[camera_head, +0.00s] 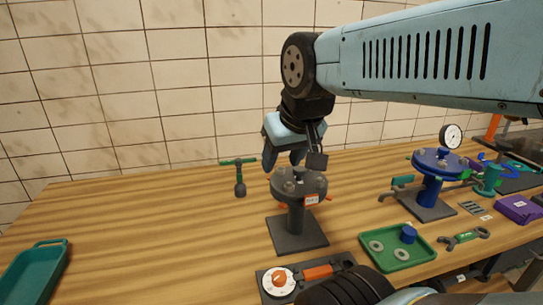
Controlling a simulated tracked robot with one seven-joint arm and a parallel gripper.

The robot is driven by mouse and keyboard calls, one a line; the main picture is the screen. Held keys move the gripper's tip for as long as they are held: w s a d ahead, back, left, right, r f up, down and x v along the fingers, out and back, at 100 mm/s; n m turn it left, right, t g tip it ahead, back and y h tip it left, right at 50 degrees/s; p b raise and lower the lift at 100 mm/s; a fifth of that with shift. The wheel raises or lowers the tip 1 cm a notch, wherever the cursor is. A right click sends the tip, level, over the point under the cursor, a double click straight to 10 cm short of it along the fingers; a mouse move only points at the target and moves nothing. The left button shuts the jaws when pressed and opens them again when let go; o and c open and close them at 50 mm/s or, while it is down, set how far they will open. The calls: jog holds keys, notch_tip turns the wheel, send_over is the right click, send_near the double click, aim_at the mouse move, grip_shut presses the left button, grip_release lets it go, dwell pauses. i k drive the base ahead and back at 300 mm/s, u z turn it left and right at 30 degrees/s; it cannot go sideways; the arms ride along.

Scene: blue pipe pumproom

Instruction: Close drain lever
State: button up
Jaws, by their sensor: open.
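My gripper (293,157) is light blue and dark grey and points down just above a grey flanged stand (296,228). Its jaws are open, and I see nothing held between them. Whether a fingertip touches the flange top I cannot tell. The flange carries bolts, a small white label and thin orange parts at its sides. No part is clearly marked as the drain lever. A possible one is the orange handle (318,272) on a dark panel at the front, beside a white dial with an orange knob (279,281). My own dark arm part hides some of that panel.
A green-handled T-shaped tool (239,178) stands left of the flange. A blue flanged valve (436,178) is at right. A green tray (426,252) with rings and a blue cap, a wrench (467,237) and a purple box (518,209) lie front right.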

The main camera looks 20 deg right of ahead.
aim_at(402, 181)
jog(key=z, duration=1.6)
jog(key=k, duration=0.9)
jog(key=i, duration=0.9)
jog(key=u, duration=0.05)
